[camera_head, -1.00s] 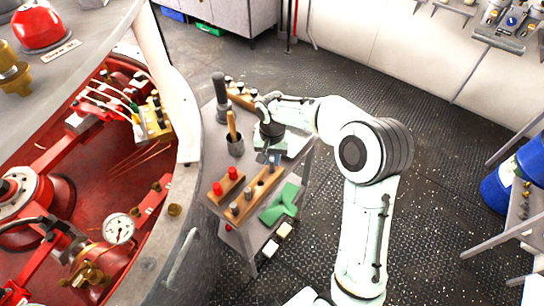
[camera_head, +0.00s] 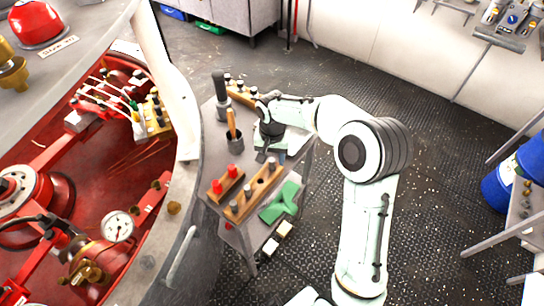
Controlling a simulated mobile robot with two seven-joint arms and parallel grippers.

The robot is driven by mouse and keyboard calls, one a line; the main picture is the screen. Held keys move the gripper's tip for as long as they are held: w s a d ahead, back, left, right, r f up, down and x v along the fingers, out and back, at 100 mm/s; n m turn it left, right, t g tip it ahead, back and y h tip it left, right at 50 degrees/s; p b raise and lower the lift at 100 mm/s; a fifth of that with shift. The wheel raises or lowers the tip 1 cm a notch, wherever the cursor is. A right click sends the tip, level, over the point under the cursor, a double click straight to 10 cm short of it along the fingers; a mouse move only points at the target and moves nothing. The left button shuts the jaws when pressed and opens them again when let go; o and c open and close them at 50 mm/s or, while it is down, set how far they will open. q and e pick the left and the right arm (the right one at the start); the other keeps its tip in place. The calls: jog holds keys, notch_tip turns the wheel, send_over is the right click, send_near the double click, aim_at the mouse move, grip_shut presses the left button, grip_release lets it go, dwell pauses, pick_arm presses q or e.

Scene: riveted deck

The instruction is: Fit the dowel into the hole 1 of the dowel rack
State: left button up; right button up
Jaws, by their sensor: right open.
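A long wooden block with holes, which looks like the dowel rack (camera_head: 262,187), lies on the small grey table. Grey dowels stand in its near part, one at the near end (camera_head: 234,207) and one farther along (camera_head: 248,191). A grey piece at its far end, close under my right gripper, may be another dowel; it is too small to tell. My right gripper (camera_head: 266,156) points down at the rack's far end, jaws open. Whether anything stands between its fingertips is unclear. My left gripper is out of view.
The red machine housing is close on the left.

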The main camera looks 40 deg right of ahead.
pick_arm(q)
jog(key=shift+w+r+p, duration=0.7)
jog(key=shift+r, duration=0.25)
pick_arm(e)
notch_tip(320, 180, up, 13)
